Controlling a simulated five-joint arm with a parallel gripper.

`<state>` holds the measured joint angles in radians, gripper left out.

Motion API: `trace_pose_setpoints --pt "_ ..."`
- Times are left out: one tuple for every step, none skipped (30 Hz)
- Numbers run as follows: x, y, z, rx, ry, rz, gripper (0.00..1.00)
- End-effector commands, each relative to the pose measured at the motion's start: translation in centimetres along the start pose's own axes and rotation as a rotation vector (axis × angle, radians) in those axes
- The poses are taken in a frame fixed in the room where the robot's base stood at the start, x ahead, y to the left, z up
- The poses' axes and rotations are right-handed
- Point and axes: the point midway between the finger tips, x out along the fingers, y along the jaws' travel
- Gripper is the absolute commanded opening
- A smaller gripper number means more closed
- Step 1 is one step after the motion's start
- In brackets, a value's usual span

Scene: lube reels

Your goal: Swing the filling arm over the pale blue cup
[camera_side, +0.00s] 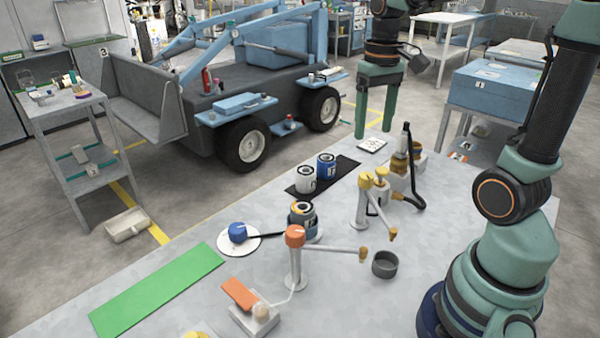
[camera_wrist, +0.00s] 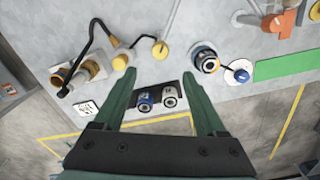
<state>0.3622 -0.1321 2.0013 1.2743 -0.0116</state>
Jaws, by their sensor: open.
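My gripper (camera_side: 374,132) is open and empty, fingers down, above the far edge of the table. It also shows in the wrist view (camera_wrist: 163,82), its fingers on either side of the two cans below. An orange-topped post (camera_side: 295,260) carries a filling arm (camera_side: 335,250) reaching right to an orange-brown tip. A yellow-topped post (camera_side: 362,205) carries another filling arm (camera_side: 383,214) reaching toward the near right. A dark grey cup (camera_side: 385,265) stands near both arm tips, apart from my gripper. I cannot make out a pale blue cup in either view.
A white can (camera_side: 306,178) and a blue can (camera_side: 326,166) stand on a black mat (camera_side: 346,166). An orange-banded can (camera_side: 303,222) and blue knob (camera_side: 238,231) stand left. A black hose (camera_side: 417,190) curves at right. A green mat (camera_side: 155,290) lies front left.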

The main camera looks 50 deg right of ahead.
Motion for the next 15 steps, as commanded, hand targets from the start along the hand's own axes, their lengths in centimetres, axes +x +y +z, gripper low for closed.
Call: trace_pose_setpoints --pt "0.5 0.0 0.1 0.000 -0.004 0.000 0.73" --pt "0.8 0.0 0.1 0.000 -0.003 0.000 0.73" --pt "1.4 0.0 0.1 0.000 -0.005 0.000 0.73" --pt "1.8 0.0 0.1 -0.001 -0.004 0.000 0.73" --pt "2.3 0.0 0.1 -0.001 -0.004 0.000 0.73" --pt "3.1 0.0 0.1 -0.001 -0.005 0.000 0.73" --pt "3.7 0.0 0.1 -0.001 -0.006 0.000 0.73" --pt "4.3 0.0 0.2 -0.001 -0.007 0.000 0.73" --pt "5.1 0.0 0.2 -0.001 -0.005 0.000 0.73" --pt "5.7 0.0 0.1 -0.001 -0.005 0.000 0.73" --pt "6.3 0.0 0.2 -0.001 -0.006 0.000 0.73" --pt "7.0 0.0 0.2 -0.001 -0.005 0.000 0.73" --pt "7.6 0.0 0.2 -0.001 -0.005 0.000 0.73" --pt "8.1 -0.1 0.1 -0.001 -0.005 0.000 0.73" --pt "8.7 -0.1 0.1 -0.001 -0.004 0.000 0.73"
